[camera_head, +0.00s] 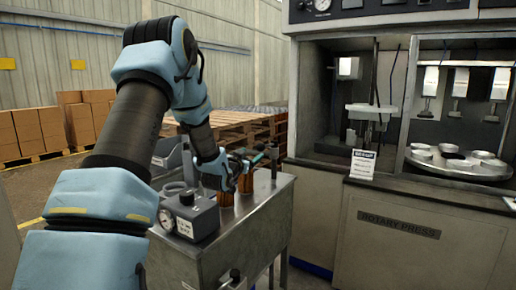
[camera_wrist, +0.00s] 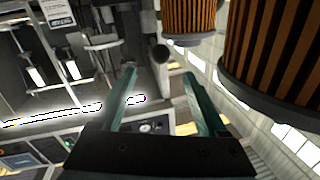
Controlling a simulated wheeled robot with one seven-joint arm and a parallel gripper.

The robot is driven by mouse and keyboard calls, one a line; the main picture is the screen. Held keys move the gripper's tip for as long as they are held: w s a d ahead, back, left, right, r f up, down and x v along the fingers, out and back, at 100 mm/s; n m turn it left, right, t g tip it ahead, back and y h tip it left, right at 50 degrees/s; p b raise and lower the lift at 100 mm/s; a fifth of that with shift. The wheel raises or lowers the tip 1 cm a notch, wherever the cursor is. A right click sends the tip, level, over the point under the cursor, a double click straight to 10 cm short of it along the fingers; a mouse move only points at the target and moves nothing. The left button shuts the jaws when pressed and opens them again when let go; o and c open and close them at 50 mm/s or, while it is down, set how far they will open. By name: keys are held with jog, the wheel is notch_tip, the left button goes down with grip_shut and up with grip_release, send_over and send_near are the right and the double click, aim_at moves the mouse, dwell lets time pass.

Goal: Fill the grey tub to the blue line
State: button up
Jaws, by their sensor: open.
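My gripper (camera_head: 259,158) is over the metal cart, its teal fingers apart. In the wrist view my gripper (camera_wrist: 159,74) is open, with nothing held between the fingers. Two orange-brown pleated filter cartridges stand on the cart: one (camera_head: 226,198) below my wrist and another (camera_head: 246,183) just behind it. In the wrist view a cartridge (camera_wrist: 190,18) shows at the top and a larger, nearer one (camera_wrist: 270,48) at the right, both beside the fingers. A grey tub (camera_head: 163,160) is behind my arm, mostly hidden; I cannot see a blue line or its contents.
A grey gauge box (camera_head: 188,218) sits on the near end of the metal cart (camera_head: 262,208). A dark upright post (camera_head: 274,160) stands close to my fingertips. The rotary press (camera_head: 410,235) is at the right. Pallets (camera_head: 235,122) and cardboard boxes (camera_head: 40,130) are behind.

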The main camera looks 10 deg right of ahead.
aim_at(259, 149)
jog(key=p+x, duration=0.2)
jog(key=x, duration=0.7)
jog(key=shift+w+d, duration=0.1)
jog(key=shift+w, duration=0.05)
grip_shut()
dwell(0.3)
jog(key=shift+f, duration=0.1)
dwell(0.7)
